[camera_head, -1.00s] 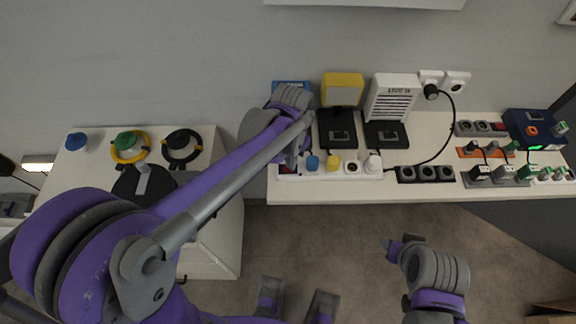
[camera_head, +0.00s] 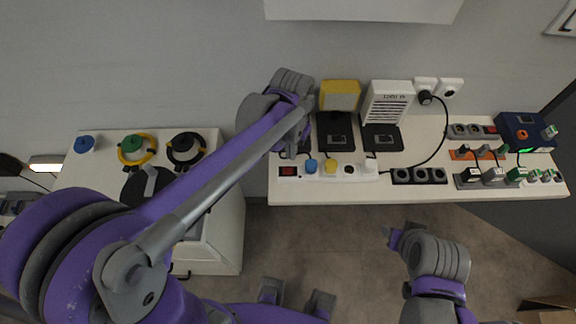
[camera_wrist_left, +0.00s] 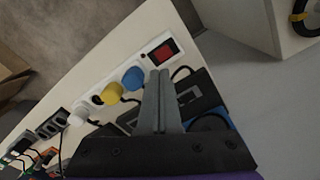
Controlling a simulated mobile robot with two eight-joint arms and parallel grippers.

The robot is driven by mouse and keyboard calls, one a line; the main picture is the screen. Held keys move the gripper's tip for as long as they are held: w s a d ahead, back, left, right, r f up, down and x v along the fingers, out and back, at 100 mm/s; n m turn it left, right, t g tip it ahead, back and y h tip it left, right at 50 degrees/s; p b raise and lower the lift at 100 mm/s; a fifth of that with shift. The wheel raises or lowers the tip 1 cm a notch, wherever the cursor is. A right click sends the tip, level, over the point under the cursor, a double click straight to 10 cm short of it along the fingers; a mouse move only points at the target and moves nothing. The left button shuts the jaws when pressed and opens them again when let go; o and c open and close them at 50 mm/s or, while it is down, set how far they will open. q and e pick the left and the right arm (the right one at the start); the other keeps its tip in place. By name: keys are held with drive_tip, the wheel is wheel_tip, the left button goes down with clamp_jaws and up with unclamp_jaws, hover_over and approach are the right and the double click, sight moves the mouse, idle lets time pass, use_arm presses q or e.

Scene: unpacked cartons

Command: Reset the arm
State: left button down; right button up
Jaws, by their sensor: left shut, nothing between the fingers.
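My left arm reaches from the lower left of the head view across to the white bench. Its wrist is above the left end of the white power strip (camera_head: 350,175). My left gripper (camera_wrist_left: 160,76) is shut and empty in the left wrist view, its two fingers together. It points toward the white strip (camera_wrist_left: 90,118) with the red switch (camera_wrist_left: 161,52). In the head view its fingers are mostly hidden by the arm. My right arm is low on the right, over the floor. The tip of its hand (camera_head: 391,236) points left, and its jaws cannot be made out.
Blue (camera_head: 311,166) and yellow (camera_head: 331,167) plugs sit in the strip. A yellow box (camera_head: 339,94) and a white vented box (camera_head: 387,103) stand behind. Several sockets and plugs fill the bench's right. A left cabinet (camera_head: 108,145) holds coiled cords. Floor lies between.

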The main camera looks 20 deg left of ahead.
idle(0.5)
use_arm(q)
drive_tip(key=s+a+n+t, duration=0.1)
drive_tip(key=s+a+t, duration=0.1)
drive_tip(key=s, duration=0.5)
drive_tip(key=s+a+n+t, duration=0.1)
drive_tip(key=s+a+t, duration=0.2)
drive_tip(key=s, duration=0.4)
drive_tip(key=shift+a+f+n, duration=0.2)
drive_tip(key=shift+a+n, duration=0.2)
drive_tip(key=shift+a, duration=0.4)
